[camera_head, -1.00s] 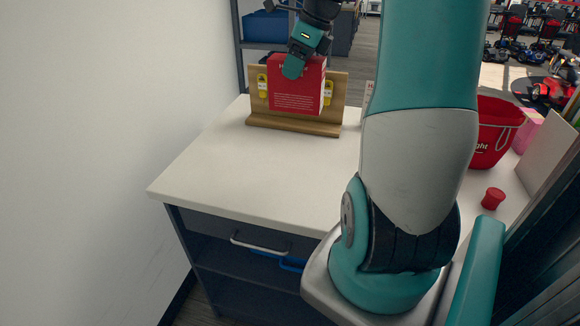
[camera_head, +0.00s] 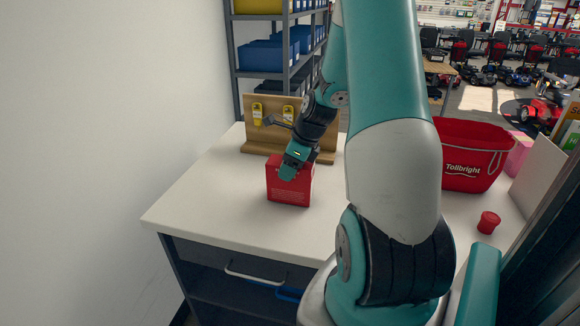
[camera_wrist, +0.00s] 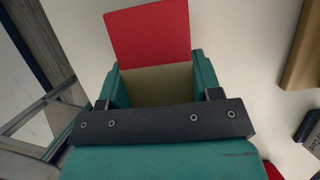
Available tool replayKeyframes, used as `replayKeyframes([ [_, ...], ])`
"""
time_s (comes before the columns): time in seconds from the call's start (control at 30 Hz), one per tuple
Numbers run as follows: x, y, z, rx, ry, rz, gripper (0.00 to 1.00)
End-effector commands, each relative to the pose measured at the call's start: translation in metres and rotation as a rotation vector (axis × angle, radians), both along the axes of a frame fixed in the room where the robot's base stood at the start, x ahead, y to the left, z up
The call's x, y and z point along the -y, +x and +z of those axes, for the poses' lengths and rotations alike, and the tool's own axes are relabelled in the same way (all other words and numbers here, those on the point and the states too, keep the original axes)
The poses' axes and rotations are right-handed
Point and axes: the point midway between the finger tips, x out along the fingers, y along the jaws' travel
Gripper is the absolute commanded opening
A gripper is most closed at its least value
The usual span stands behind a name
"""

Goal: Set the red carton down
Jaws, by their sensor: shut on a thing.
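The red carton (camera_head: 289,187) is upright on or just above the white counter (camera_head: 210,200), in front of a wooden stand. My gripper (camera_head: 292,172) is shut on its top from above. In the wrist view the carton's red face (camera_wrist: 150,32) shows beyond the jaws, and my gripper (camera_wrist: 158,82) has a finger on each side of it. The carton's bottom edge looks level with the counter, but I cannot tell for certain whether it touches.
The wooden stand (camera_head: 262,138) with yellow items is behind the carton. A red bucket (camera_head: 470,155) and a small red cap-like thing (camera_head: 488,222) are to the right, beyond my arm. The counter left and in front of the carton is clear. A wall bounds the left.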

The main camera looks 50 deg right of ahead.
Motion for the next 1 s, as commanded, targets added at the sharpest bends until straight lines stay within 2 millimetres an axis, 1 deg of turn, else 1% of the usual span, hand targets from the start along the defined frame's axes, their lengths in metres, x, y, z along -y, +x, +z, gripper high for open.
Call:
replayKeyframes([
  [0.07,0.0,0.0,-0.003,0.001,0.0,0.001,0.15],
  [0.37,0.0,0.0,-0.006,0.001,-0.001,0.001,0.15],
  [0.4,0.0,0.0,-0.007,0.001,-0.001,0.001,0.6],
  [0.47,0.0,0.0,-0.006,0.001,-0.001,0.001,0.74],
  [0.5,0.0,0.0,-0.006,0.001,-0.001,0.001,0.83],
  [0.8,0.0,0.0,-0.004,0.001,-0.001,0.001,0.84],
  [0.87,0.001,-0.001,0.0,0.002,-0.003,0.0,0.84],
  [0.97,0.004,-0.005,0.012,0.004,-0.004,-0.002,0.84],
  [1.0,0.005,-0.008,0.02,0.005,-0.005,-0.002,0.84],
])
